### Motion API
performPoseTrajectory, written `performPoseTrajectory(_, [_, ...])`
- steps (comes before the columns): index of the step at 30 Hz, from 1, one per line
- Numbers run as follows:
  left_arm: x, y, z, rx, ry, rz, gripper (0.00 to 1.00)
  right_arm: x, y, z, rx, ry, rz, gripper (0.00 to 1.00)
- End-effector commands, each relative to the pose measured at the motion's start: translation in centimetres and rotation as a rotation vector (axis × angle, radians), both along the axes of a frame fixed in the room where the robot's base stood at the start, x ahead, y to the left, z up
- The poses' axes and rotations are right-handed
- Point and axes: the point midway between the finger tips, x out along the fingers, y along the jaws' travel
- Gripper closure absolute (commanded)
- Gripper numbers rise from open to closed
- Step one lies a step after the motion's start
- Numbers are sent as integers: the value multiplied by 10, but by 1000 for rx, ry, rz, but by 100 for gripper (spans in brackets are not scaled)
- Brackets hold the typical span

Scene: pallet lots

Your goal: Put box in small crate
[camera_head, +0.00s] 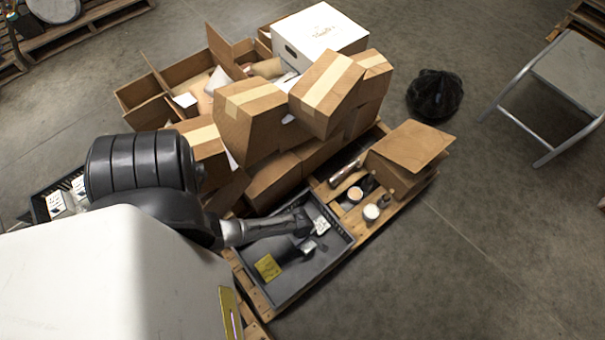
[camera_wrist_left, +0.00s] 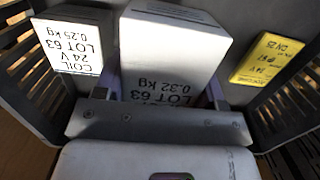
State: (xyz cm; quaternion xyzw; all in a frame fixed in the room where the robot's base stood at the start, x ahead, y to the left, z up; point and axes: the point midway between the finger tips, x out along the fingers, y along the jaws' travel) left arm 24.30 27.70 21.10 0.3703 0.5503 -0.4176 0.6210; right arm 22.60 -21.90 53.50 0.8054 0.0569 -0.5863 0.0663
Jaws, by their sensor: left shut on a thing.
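The small grey crate (camera_head: 290,293) sits on the pallet; its slatted side walls also show in the left wrist view (camera_wrist_left: 283,105). My left gripper (camera_head: 300,226) reaches down into it. In the left wrist view the gripper (camera_wrist_left: 162,97) is shut on a white box (camera_wrist_left: 172,50) printed "0.32 kg" and "LOT 63". The held box is inside the crate walls; whether it touches the floor I cannot tell. A second white box (camera_wrist_left: 72,45), marked 24 V and 0.25 kg, is to its left, and a yellow box (camera_wrist_left: 267,57) is to its right. The yellow box also shows in the head view (camera_head: 267,267).
Cardboard boxes (camera_head: 250,118) are piled behind the crate, with a white carton (camera_head: 318,38) on top. Small cans (camera_head: 371,212) and an open cardboard box (camera_head: 410,146) are right of it. Another dark crate (camera_head: 38,207) with white boxes is left. Floor at lower right is clear.

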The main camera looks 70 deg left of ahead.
Motion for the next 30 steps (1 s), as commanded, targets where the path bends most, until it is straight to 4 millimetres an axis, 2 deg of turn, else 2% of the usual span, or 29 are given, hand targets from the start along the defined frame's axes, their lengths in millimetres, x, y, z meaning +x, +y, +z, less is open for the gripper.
performPoseTrajectory(1, [1,1,-10,0,-1,0,70,0,0,-10,0,1,0,11])
performPoseTrajectory(7, [1,0,-19,0,0,0,70,0,1,-17,2,1,-1,11])
performPoseTrajectory(15, [1,0,-49,0,-1,-1,70,0,2,-42,8,0,-6,11])
performPoseTrajectory(29, [1,0,-51,-1,0,0,70,0,3,-42,11,1,-7,11])
performPoseTrajectory(30, [0,0,-52,0,1,0,35,0,3,-42,11,1,-7,11])
